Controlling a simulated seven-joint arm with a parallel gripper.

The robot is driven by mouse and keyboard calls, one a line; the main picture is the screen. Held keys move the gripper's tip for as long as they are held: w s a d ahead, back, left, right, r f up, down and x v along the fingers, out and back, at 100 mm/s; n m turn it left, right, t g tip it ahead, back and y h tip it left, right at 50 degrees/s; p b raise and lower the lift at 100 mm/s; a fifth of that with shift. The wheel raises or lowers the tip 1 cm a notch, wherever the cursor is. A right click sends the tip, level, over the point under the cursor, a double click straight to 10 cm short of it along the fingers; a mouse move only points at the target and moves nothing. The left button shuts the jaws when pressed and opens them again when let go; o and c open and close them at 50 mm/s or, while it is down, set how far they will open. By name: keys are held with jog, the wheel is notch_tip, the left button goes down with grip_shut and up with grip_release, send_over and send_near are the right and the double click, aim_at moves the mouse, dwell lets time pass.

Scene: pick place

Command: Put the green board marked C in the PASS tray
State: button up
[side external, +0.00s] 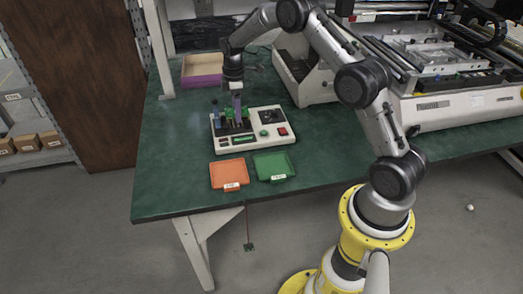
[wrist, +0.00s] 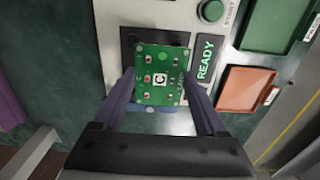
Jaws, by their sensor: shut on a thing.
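The green board marked C (wrist: 173,66) faces the wrist camera, between the two purple fingers of my gripper (wrist: 158,80). My gripper is shut on the board by its left and right edges. In the side view my gripper (side external: 237,112) points down over the left part of the white test station, with green showing beside its fingers. Whether the board touches the station or hangs just above it I cannot tell. The green tray (side external: 273,166) with a white label lies in front of the station; it also shows at the top right of the wrist view (wrist: 280,22).
An orange tray (side external: 229,173) lies left of the green tray, near the table's front edge. The white station (side external: 257,139) has a green button, a red button and a READY display (wrist: 206,58). A purple-fronted box (side external: 202,78) and a large machine (side external: 450,105) stand behind.

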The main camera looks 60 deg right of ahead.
jog(key=s+a+r, duration=0.2)
jog(key=s+a, duration=0.2)
jog(key=s, duration=0.7)
jog(key=s+a+r, duration=0.2)
jog(key=s+a, duration=0.2)
jog(key=s, duration=0.6)
jog(key=s+a+r, duration=0.1)
jog(key=s+a, duration=0.2)
jog(key=s, duration=0.8)
send_over(273, 166)
jog(key=f, duration=0.7)
jog(key=shift+s+a+f, duration=0.1)
jog(key=shift+s+f, duration=0.25)
jog(key=shift+f, duration=0.05)
jog(key=shift+w+f, duration=0.15)
jog(key=shift+f, duration=0.05)
jog(key=shift+w+f, duration=0.15)
jog(key=shift+f, duration=1.6)
jog(key=o, duration=0.8)
jog(key=shift+f, duration=0.15)
jog(key=shift+o, duration=0.2)
